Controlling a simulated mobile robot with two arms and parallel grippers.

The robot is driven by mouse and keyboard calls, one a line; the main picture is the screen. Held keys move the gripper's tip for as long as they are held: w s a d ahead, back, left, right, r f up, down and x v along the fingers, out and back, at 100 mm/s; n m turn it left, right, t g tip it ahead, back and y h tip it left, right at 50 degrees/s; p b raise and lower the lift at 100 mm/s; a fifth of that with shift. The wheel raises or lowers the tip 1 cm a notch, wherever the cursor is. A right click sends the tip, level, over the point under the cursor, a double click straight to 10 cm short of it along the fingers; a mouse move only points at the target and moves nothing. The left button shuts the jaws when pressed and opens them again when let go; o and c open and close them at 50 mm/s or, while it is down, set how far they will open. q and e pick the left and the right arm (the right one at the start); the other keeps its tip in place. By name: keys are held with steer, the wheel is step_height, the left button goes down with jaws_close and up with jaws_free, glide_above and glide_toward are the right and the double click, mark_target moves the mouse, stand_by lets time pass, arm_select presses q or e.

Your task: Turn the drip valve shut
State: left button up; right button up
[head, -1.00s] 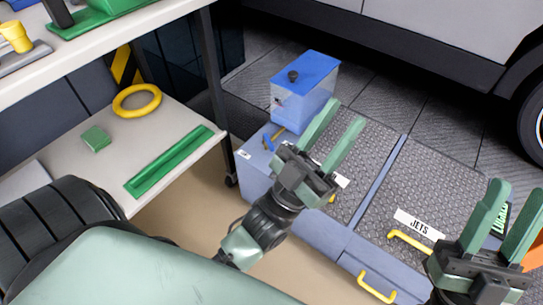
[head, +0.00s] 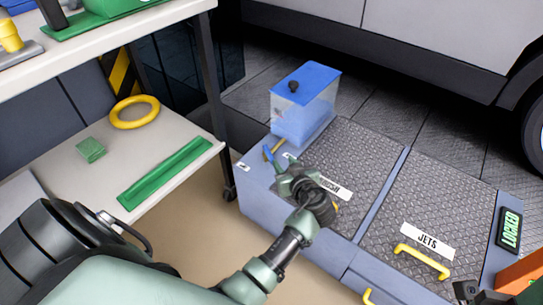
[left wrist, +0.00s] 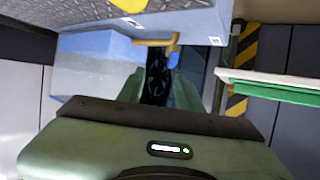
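The drip valve, a brass spout with a blue lever (head: 268,154), sits on the near left edge of the blue-grey cabinet, below the clear tank with a blue lid (head: 305,103). The brass spout (left wrist: 173,46) also shows in the left wrist view, beyond the fingers. My right gripper (head: 478,292) barely shows at the bottom right edge.
The cabinet top has textured lids, a JETS label (head: 427,241), yellow handles (head: 422,261) and a LOCKED sign (head: 509,229). A bench at left holds a yellow ring (head: 135,112), a green block (head: 91,150) and a green rail (head: 165,173).

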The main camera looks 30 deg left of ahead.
mark_target(271, 155)
arm_select(q)
steer(key=shift+s+a+f+n+g+y, duration=0.15)
steer(key=shift+a+n+g+y, duration=0.1)
steer(key=shift+a, duration=0.15)
steer(key=shift+s+a+f+n+g+y, duration=0.15)
steer(key=shift+a+n, duration=0.1)
steer(key=shift+a, duration=0.1)
steer(key=b+x, duration=0.2)
steer(key=x, duration=0.5)
jaws_close()
